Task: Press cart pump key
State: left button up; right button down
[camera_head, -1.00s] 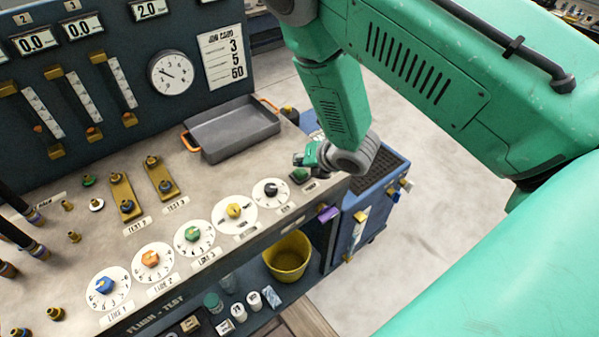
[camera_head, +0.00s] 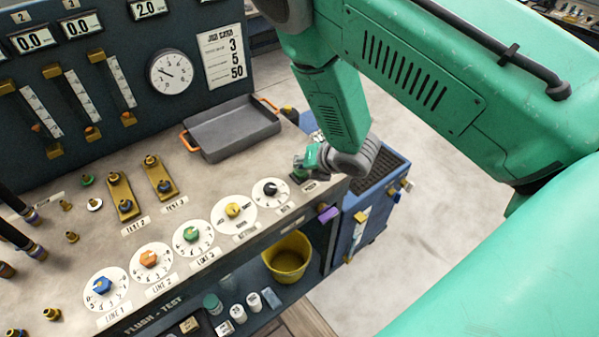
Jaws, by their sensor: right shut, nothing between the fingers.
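A small dark green key (camera_head: 298,177) sits at the right end of the bench top, beside the black-knobbed dial (camera_head: 270,190). A small white label lies in front of it, too small to read; I cannot tell for certain that this is the cart pump key. My right gripper (camera_head: 305,164) is shut and empty, pointing down at the key. Its tip partly covers the key, and I cannot tell whether they touch. My left gripper is not in view.
A grey tray (camera_head: 232,128) with orange handles stands behind the dials. A blue cart (camera_head: 372,215) with a dark grated top stands right of the bench. A yellow bucket (camera_head: 288,258) is on the shelf below. The floor at right is clear.

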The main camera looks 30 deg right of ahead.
aim_at(301, 171)
jog(key=shift+f+b, duration=0.3)
jog(key=shift+f, duration=0.1)
jog(key=shift+r, duration=0.15)
jog(key=shift+r+p, duration=0.7)
jog(key=shift+r, duration=0.1)
jog(key=shift+r+p, duration=2.2)
jog(key=shift+r, duration=0.85)
jog(key=shift+f, duration=0.1)
